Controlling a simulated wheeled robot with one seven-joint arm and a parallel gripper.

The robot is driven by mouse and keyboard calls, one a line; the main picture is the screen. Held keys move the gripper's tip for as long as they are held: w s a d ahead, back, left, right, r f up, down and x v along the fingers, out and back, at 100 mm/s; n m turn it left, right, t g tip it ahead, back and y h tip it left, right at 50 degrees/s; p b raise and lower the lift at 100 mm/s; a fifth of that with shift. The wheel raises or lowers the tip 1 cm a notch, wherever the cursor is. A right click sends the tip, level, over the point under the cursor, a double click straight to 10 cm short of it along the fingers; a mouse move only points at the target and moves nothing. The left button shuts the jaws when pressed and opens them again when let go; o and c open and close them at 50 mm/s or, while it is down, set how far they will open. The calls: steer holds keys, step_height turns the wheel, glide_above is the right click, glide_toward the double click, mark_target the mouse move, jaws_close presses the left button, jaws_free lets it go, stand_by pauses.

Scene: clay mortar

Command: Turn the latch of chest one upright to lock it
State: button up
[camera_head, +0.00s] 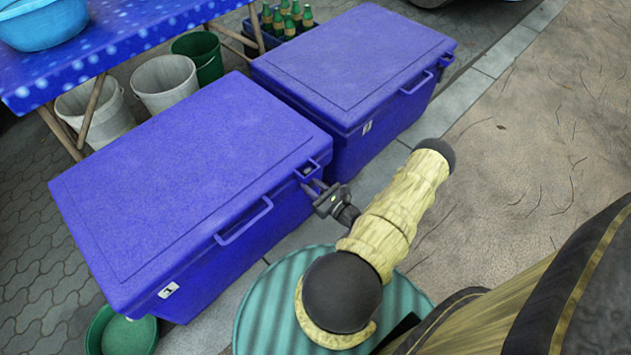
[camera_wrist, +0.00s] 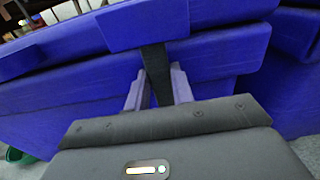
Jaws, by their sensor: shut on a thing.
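Chest one (camera_head: 185,185) is the nearer blue chest, its lid closed, with a white label marked 1 (camera_head: 168,290) low on its side. My gripper (camera_head: 315,186) is at the right end of its front, by the lid's corner. In the wrist view my gripper (camera_wrist: 158,75) has its two fingers on either side of a dark narrow latch (camera_wrist: 153,60) and is shut on it. The latch runs nearly vertical in that view, below a blue block on the lid edge. Its lower end is hidden between the fingers, and the head view barely shows it.
A second blue chest (camera_head: 355,65) stands just beyond, close to my gripper. Chest one's lid handle (camera_head: 244,222) sticks out left of my gripper. A green ribbed round top (camera_head: 262,310) lies below my arm. Buckets (camera_head: 164,85) and a table (camera_head: 130,35) stand behind. Open pavement lies right.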

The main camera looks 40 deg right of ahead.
steer(key=shift+d, duration=0.1)
steer(key=o, duration=0.9)
steer(key=shift+o, duration=0.4)
steer(key=shift+a, duration=0.2)
steer(key=shift+s+d, duration=0.15)
steer(key=shift+s, duration=0.1)
steer(key=s+d+p, duration=0.1)
steer(key=s+p, duration=0.1)
steer(key=s, duration=1.5)
steer(key=shift+p, duration=0.4)
steer(key=shift+w, duration=0.15)
